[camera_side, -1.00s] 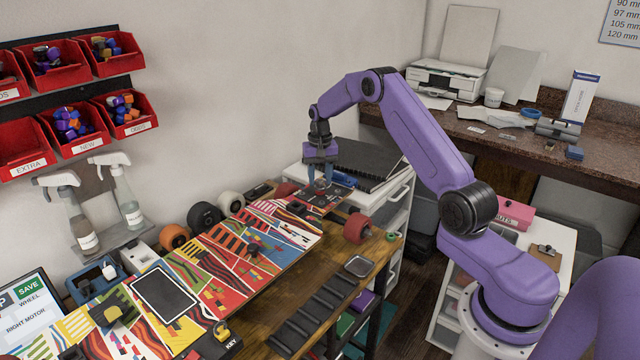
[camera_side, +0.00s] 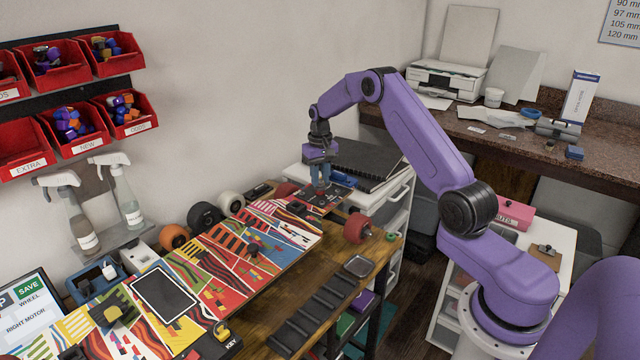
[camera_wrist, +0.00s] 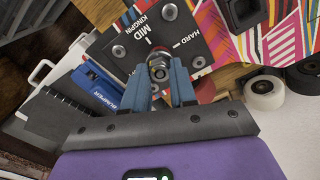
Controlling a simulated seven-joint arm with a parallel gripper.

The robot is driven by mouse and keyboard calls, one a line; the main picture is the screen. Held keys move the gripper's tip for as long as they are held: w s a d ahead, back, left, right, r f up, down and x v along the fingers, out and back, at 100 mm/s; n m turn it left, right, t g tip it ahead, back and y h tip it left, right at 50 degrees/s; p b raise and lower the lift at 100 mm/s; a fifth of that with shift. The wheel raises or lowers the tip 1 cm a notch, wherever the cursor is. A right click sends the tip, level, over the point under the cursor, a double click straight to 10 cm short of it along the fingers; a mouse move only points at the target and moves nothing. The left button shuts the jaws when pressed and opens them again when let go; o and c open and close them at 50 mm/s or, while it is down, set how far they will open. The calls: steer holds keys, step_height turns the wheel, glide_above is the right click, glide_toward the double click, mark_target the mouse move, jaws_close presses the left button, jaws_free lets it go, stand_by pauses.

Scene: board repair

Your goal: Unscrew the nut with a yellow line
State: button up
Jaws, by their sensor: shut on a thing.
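My gripper (camera_side: 321,186) is at the far end of the patterned skateboard deck (camera_side: 262,262). In the wrist view its two blue fingers (camera_wrist: 159,70) are shut on a silvery nut (camera_wrist: 158,72), one on each side. The nut sits on a bolt in front of the dark plate (camera_wrist: 142,38) marked "MID KINGPIN HARD". I cannot make out a yellow line on the nut. The fingers hide part of its sides. In the side view the nut is too small to tell.
A red wheel (camera_side: 357,228) stands right of the gripper on the wooden bench. A white wheel (camera_side: 231,202) and a black wheel (camera_side: 204,217) stand to the left. A small dark tray (camera_side: 359,265) lies nearer the front. A blue "BUMPER" piece (camera_wrist: 97,88) is close beside the fingers.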

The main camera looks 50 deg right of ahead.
steer(key=shift+n, duration=1.3)
steer(key=shift+n, duration=0.8)
steer(key=n, duration=0.3)
steer(key=shift+n, duration=0.5)
steer(key=n, duration=0.5)
steer(key=shift+n, duration=0.4)
steer(key=o, duration=1)
steer(key=shift+c, duration=1.3)
